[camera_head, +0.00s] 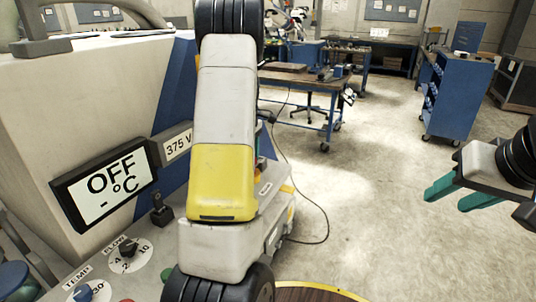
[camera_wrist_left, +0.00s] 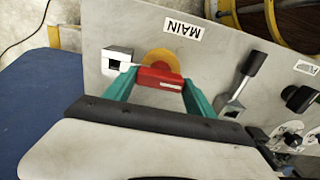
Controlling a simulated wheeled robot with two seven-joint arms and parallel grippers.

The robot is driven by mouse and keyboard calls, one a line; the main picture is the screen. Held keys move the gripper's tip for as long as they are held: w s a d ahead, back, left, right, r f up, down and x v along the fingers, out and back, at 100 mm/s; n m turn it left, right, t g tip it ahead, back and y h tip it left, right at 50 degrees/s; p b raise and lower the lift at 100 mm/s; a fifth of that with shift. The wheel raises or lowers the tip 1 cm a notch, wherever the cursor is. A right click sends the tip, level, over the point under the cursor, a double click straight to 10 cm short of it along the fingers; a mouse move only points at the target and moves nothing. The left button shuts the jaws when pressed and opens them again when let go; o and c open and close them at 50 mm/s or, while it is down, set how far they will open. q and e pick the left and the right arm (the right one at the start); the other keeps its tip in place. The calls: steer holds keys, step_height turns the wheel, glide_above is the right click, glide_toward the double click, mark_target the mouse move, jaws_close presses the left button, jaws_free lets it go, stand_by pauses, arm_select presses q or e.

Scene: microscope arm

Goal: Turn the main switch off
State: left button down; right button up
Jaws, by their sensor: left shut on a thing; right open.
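The main switch is a red handle (camera_wrist_left: 160,79) on a round yellow plate (camera_wrist_left: 161,57), seen in the left wrist view beside a label reading MAIN (camera_wrist_left: 183,30). My left gripper (camera_wrist_left: 158,82) is shut on the red handle, with one green finger at each end. The handle lies nearly crosswise in that view. In the head view my left arm hides the switch and the left gripper. My right gripper (camera_head: 446,197) is open and empty at the right, away from the panel.
A display (camera_head: 105,184) reads OFF and a smaller one (camera_head: 179,145) reads 375 V. A blue cart (camera_head: 456,100) and workbench (camera_head: 310,87) stand behind open floor.

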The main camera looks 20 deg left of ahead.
stand_by(0.4)
arm_select(q)
steer(key=shift+c, duration=1.6)
jaws_free()
step_height(320, 180, up, 8)
steer(key=shift+f, duration=0.25)
steer(key=shift+r, duration=0.15)
